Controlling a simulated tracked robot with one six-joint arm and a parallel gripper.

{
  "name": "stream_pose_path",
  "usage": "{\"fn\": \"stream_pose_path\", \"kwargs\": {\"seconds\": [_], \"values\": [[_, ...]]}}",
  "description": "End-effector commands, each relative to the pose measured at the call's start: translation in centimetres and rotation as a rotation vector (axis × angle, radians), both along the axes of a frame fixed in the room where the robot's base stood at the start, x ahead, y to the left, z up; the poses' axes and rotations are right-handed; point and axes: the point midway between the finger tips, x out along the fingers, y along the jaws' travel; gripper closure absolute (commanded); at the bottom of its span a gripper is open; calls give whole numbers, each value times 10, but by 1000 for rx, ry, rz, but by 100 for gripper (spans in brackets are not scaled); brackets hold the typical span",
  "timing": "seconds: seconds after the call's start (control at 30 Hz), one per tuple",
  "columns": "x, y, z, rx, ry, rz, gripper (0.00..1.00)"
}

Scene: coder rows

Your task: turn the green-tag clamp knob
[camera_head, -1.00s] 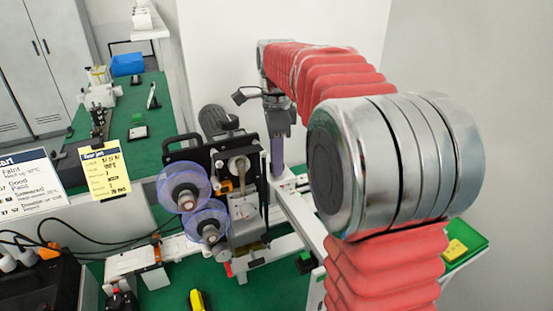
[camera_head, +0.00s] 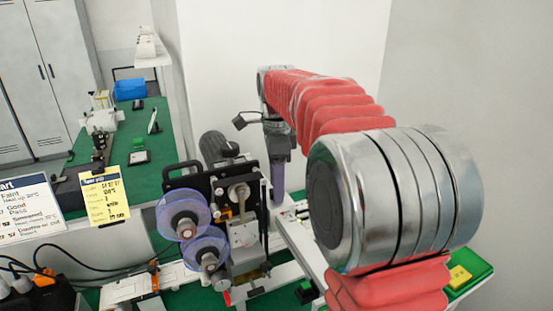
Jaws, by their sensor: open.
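The coder machine (camera_head: 225,188) stands in the middle of the view, a black-framed unit with two translucent purple film reels (camera_head: 184,217) on its front. I cannot make out a green tag on any knob, so the green-tag clamp knob is not identified. My gripper (camera_head: 278,182) hangs down from the far end of my red-sleeved arm, just right of and apparently behind the coder. It is open and seen side-on and small; nothing is visibly held. Whether it touches the machine cannot be told.
A yellow note (camera_head: 104,196) and a white chart (camera_head: 28,208) stand at left. A green tray (camera_head: 468,275) with a yellow block is at right. Black cables run at lower left. White wall stands behind the coder.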

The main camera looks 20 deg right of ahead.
Motion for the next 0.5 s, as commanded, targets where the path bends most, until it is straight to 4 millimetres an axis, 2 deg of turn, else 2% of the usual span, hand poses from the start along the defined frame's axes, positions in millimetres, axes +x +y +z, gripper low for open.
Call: {"fn": "stream_pose_path", "kwargs": {"seconds": [0.5], "values": [[1,0,78,-1,-4,0,52]]}}
